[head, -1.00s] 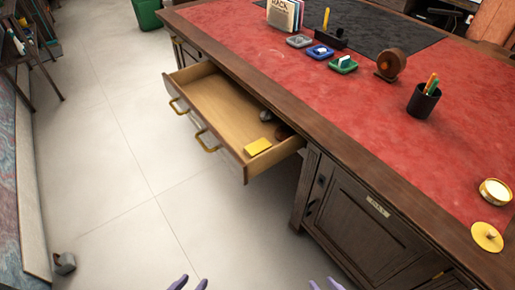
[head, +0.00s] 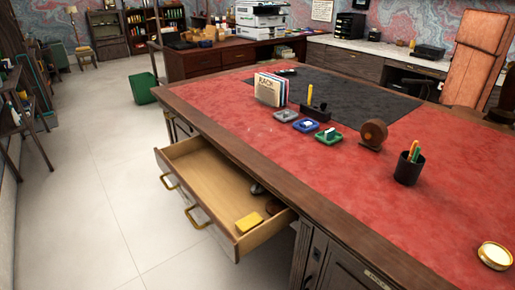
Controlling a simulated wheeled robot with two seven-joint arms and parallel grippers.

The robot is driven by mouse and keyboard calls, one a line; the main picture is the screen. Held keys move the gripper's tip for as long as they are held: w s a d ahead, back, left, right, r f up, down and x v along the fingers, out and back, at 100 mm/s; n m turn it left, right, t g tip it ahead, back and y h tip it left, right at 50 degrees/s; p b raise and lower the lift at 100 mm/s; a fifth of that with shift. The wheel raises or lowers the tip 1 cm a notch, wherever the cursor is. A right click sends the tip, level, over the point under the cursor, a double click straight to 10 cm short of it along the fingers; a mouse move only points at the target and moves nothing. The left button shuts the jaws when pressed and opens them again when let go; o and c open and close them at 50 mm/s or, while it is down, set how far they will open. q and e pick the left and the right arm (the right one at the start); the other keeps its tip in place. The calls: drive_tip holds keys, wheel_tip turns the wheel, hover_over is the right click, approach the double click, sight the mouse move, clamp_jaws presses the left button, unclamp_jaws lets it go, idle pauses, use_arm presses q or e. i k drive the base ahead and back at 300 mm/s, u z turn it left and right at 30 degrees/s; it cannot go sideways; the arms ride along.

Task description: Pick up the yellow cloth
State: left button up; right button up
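The yellow cloth (head: 249,222) looks like a small folded yellow block. It lies inside the open drawer (head: 207,188) of the desk, near the drawer's front right corner. Darker small objects (head: 272,206) lie close to it, partly hidden under the desk edge. Neither of my grippers shows in the head view now.
The desk (head: 300,150) has a red leather top. On it stand a rack of cards (head: 270,89), small coloured trays (head: 306,125), a tape dispenser (head: 373,134), a pen cup (head: 409,168) and a round tin (head: 495,256). The floor (head: 110,190) left of the drawer is clear.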

sight(249, 223)
drive_tip(key=k, duration=1.3)
drive_tip(key=u, duration=0.6)
drive_tip(key=i, duration=1.75)
drive_tip(key=z, duration=0.65)
